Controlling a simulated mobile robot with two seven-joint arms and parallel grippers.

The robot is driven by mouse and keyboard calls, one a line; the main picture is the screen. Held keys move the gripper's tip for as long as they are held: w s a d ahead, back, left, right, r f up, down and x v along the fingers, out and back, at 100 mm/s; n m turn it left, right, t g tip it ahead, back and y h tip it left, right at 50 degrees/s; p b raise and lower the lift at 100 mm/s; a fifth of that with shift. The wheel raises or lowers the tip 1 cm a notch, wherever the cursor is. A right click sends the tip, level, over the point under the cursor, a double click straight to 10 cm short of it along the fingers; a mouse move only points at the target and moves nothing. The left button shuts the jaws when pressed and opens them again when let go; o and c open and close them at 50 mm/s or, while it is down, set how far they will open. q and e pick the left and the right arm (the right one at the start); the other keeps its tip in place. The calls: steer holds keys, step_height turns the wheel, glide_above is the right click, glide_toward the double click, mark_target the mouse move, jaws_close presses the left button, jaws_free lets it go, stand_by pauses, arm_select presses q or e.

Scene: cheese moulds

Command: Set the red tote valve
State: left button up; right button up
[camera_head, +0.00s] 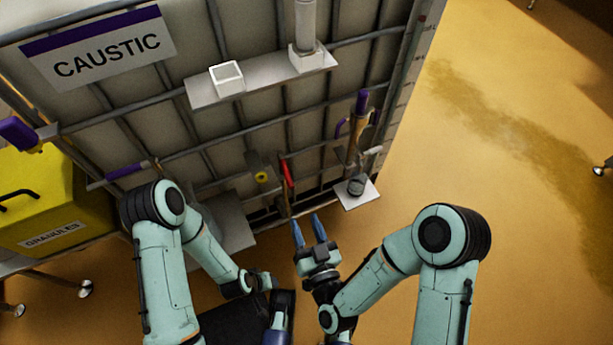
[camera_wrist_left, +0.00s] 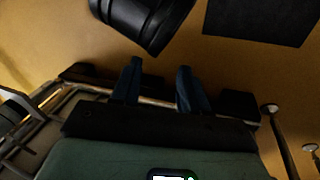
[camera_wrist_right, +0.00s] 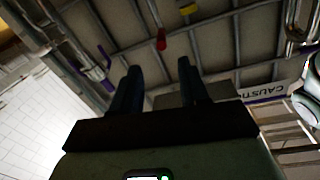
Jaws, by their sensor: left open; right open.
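The red valve handle (camera_head: 288,174) is a slim lever low on the front of the caged tote, close to upright and slightly tilted. It also shows in the right wrist view (camera_wrist_right: 161,40), ahead of the gap between my fingers. My right gripper (camera_head: 308,229) is open and empty, below and a little right of the red handle, apart from it, with its blue fingers pointing at the tote. My left gripper (camera_wrist_left: 158,85) is open and empty, low by the bottom edge of the head view, away from the valve. The valve body behind the red handle is hard to make out.
The tote wears a CAUSTIC sign (camera_head: 108,47). A yellow fitting (camera_head: 261,177) sits left of the red handle. A purple-handled tool (camera_head: 361,103) stands at the right above a small white plate (camera_head: 357,196). A yellow GRANULES bin (camera_head: 45,205) is at left.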

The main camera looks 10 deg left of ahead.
mark_target(289, 178)
arm_select(q)
steer(key=shift+w+a+f+t+b, duration=0.2)
steer(key=shift+w+a+f+b, duration=0.2)
steer(key=shift+w, duration=0.2)
steer(key=shift+w+a+f+t+b, duration=0.25)
steer(key=shift+w+f+b, duration=0.1)
steer(key=shift+w, duration=0.25)
arm_select(e)
steer(key=x, duration=1.3)
steer(key=shift+w+a+r, duration=0.15)
steer(key=shift+r, duration=0.05)
jaws_close()
